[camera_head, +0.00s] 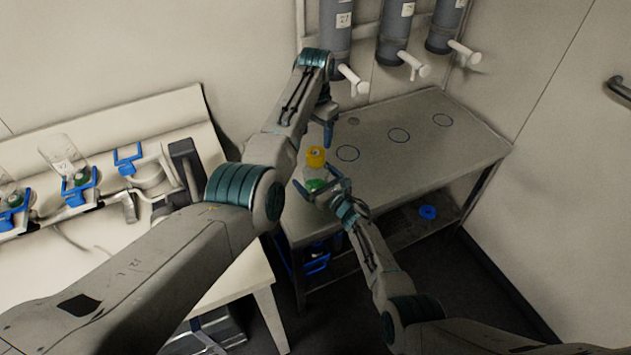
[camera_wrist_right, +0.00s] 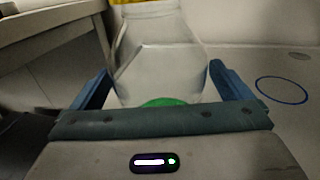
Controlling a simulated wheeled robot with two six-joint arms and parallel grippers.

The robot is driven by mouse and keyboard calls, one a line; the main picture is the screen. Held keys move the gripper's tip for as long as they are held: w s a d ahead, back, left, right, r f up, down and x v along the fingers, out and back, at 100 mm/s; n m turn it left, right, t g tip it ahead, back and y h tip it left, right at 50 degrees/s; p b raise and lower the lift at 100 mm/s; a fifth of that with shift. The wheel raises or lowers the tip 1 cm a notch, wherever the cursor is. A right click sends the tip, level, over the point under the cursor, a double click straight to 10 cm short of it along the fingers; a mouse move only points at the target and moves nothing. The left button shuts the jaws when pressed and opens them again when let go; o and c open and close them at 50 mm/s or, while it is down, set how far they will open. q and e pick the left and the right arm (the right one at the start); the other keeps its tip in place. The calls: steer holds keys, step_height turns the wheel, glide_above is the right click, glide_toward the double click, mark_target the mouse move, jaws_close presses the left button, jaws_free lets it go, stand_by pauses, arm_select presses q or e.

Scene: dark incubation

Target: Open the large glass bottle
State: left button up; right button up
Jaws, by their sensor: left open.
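The large glass bottle (camera_head: 313,174) is clear, with a yellow cap (camera_head: 316,157) on its top and green at its lower part. It stands upright near the grey table's left end; whether its base touches the table is hidden. My right gripper (camera_head: 318,180) has one finger on each side of the bottle body. In the right wrist view the bottle (camera_wrist_right: 158,65) fills the space between the fingertips, with the yellow cap cut off at the top. My left gripper (camera_head: 321,128) is open and empty, pointing down, above and slightly behind the cap.
The grey table (camera_head: 430,155) has several blue circles and is otherwise clear. Grey cylinders (camera_head: 398,30) with white taps hang above its back. A white bench (camera_head: 235,285) on the left carries bottles in blue holders (camera_head: 75,188). A blue ring (camera_head: 428,212) lies on the lower shelf.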

mark_target(316, 154)
steer(key=c, duration=1.8)
steer(key=shift+c, duration=0.6)
arm_select(q)
steer(key=m, duration=0.6)
steer(key=shift+s, duration=0.1)
steer(key=m, duration=1)
steer(key=shift+m, duration=0.3)
steer(key=m, duration=0.5)
steer(key=shift+m, duration=0.3)
steer(key=shift+f, duration=3.95)
